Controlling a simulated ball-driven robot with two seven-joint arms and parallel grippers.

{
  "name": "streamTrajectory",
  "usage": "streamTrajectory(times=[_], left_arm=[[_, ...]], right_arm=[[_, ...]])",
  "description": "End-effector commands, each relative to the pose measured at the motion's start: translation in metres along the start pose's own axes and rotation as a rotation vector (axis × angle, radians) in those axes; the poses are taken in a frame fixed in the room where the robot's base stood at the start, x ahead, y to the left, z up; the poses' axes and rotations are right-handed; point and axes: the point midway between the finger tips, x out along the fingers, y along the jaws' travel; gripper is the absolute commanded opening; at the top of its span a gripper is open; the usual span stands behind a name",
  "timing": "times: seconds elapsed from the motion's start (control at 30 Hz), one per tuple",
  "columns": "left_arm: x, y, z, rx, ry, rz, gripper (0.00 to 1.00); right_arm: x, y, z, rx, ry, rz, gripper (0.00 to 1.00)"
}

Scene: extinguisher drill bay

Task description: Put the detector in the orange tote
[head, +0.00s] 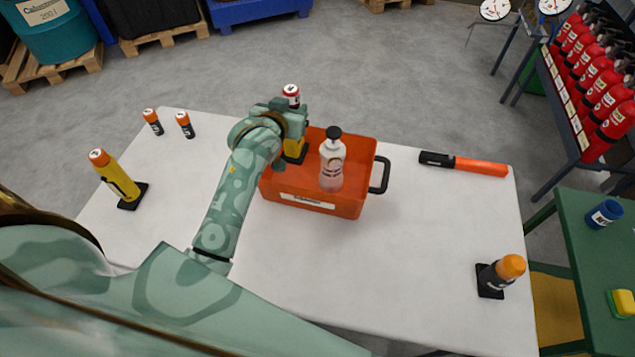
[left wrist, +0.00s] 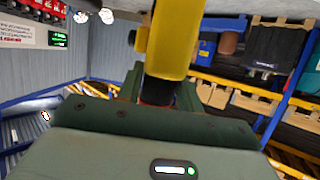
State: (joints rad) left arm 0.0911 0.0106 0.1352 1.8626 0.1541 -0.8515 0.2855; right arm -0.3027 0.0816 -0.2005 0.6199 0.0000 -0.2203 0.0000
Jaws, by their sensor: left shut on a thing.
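My left gripper (head: 286,128) is shut on a yellow cylinder (head: 293,149), which I take to be the detector. It has a red and white top and a black base. Its yellow body also shows up close in the left wrist view (left wrist: 173,42), between my fingers (left wrist: 165,92). The orange tote (head: 312,203) stands on the white table with its black handle on the right. The held cylinder's lower end shows at the tote's left rear inside; I cannot tell whether it touches the floor of the tote. My right gripper is out of view.
A clear bottle with a black cap (head: 332,160) stands in the tote. On the white table (head: 400,260) are a yellow torch-like item (head: 116,178), two small orange-topped cylinders (head: 184,124), an orange and black baton (head: 465,164) and a dark orange-topped item (head: 502,272). The front middle is clear.

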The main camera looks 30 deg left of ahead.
Motion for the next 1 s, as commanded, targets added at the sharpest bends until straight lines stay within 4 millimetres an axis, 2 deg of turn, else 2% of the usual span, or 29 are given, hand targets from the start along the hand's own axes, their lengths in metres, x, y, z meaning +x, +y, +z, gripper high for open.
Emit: streamTrajectory(times=[0.03, 0.1, 0.23, 0.4, 0.57, 0.8, 1.0], left_arm=[[0.009, -0.003, 0.009, -0.005, 0.002, -0.005, 0.0], [0.016, -0.008, 0.014, -0.012, 0.003, -0.011, 0.0], [0.026, -0.013, 0.023, -0.02, 0.003, -0.018, 0.0], [0.038, -0.013, 0.052, -0.022, -0.001, -0.019, 0.0], [0.044, -0.013, 0.067, -0.021, 0.002, -0.019, 0.0], [0.06, -0.013, 0.105, -0.02, 0.001, -0.019, 0.0], [0.062, -0.012, 0.11, -0.02, 0.005, -0.019, 0.0]], right_arm=[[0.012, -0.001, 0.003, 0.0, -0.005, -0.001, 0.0], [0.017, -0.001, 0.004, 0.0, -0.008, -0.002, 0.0], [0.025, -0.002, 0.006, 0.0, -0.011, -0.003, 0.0], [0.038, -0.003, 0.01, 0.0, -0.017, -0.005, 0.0], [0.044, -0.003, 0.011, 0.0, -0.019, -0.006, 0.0], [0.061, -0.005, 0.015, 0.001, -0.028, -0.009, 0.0], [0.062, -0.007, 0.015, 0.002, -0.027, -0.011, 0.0]])
